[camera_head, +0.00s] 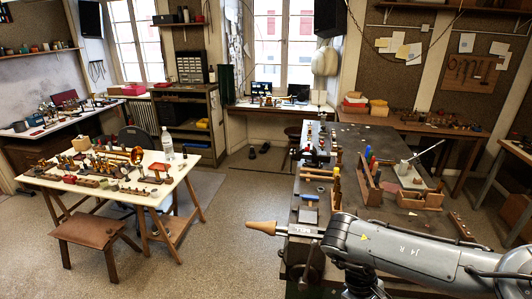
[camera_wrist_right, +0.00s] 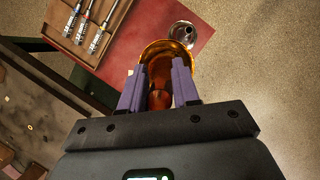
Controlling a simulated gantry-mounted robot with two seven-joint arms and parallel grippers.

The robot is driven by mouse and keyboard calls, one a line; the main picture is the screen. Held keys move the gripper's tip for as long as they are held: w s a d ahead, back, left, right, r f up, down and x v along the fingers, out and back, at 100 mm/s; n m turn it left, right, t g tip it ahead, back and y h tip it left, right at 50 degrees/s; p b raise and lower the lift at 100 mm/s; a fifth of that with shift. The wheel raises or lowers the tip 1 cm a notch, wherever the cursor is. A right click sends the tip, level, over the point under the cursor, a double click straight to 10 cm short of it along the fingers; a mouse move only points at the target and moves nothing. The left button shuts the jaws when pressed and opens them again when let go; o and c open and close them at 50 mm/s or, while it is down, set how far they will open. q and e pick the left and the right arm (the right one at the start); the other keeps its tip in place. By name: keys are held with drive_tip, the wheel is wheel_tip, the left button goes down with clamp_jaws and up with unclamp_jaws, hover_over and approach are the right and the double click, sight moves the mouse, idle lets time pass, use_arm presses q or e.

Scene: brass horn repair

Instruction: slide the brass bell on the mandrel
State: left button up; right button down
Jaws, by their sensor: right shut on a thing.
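In the right wrist view, the brass bell (camera_wrist_right: 167,48) is a shiny amber-gold flared piece. My right gripper (camera_wrist_right: 159,76) has its two purple fingers on either side of the bell and is shut on it, with the wide rim away from the palm. A tan tapered piece (camera_head: 262,227), which looks like the mandrel, points left from a metal bar at the bench's front left in the head view. My right arm crosses the bench from the right in that view, but its gripper and the bell do not show there. My left gripper is out of view.
The dark bench (camera_head: 375,135) carries wooden racks and tools. Below the bell in the wrist view are a red mat (camera_wrist_right: 205,15), a wooden tool tray (camera_wrist_right: 120,45) and a small metal cup (camera_wrist_right: 183,32). A crowded white table (camera_head: 150,195) stands left; floor between is clear.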

drive_tip(key=s+a+r+m+y+p, duration=0.2)
drive_tip(key=s+m+p, duration=0.3)
drive_tip(key=p, duration=0.7)
drive_tip(key=shift+a+r+m+g+y, duration=0.3)
drive_tip(key=shift+a+r+m, duration=0.15)
drive_tip(key=shift+m, duration=0.45)
